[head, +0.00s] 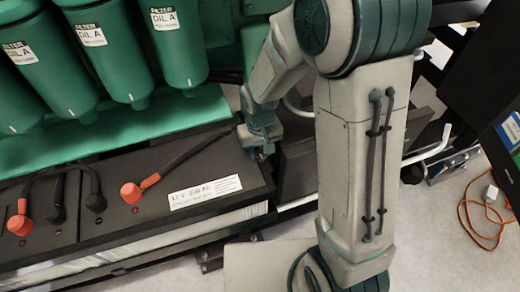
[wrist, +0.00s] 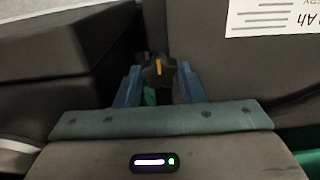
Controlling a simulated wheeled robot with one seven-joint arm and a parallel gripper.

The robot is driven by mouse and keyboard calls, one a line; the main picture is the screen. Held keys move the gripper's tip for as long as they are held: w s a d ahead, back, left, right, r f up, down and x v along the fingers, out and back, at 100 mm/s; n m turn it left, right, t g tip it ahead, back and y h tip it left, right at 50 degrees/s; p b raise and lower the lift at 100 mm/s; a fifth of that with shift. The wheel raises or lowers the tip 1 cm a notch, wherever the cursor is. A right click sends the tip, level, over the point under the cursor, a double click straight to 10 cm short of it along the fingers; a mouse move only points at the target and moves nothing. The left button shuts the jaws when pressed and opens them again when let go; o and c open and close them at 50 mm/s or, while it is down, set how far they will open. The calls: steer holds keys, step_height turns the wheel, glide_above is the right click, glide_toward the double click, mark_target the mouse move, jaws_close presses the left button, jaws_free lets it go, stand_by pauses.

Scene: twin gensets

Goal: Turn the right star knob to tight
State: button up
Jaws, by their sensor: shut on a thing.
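A dark star knob with an orange mark (wrist: 158,70) stands between my gripper's two blue-grey fingers in the wrist view. My gripper (wrist: 160,88) is shut on this knob. The orange mark points roughly up and down in that picture. In the head view my gripper (head: 264,150) is at the far right end of the black battery top, and the knob is mostly hidden there by the gripper. I cannot tell from the frames how tight the knob is.
The black battery (head: 150,210) carries red and black terminal caps, cables and a white label (head: 205,192). Green oil filters (head: 95,50) hang behind it. A dark box (wrist: 65,65) stands close left of the gripper in the wrist view. An orange cable (head: 480,235) lies on the floor at right.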

mark_target(260, 153)
steer(key=o, duration=1)
steer(key=shift+r, duration=0.15)
step_height(260, 153, up, 14)
steer(key=p, duration=0.1)
steer(key=shift+f, duration=0.2)
steer(key=s+d+r+m+t+p, duration=0.2)
steer(key=s+d+r+p, duration=0.3)
steer(key=s+d+r, duration=0.5)
steer(key=shift+s+d+m+t, duration=0.4)
steer(key=shift+s+d+m, duration=0.2)
steer(key=shift+s+d, duration=0.45)
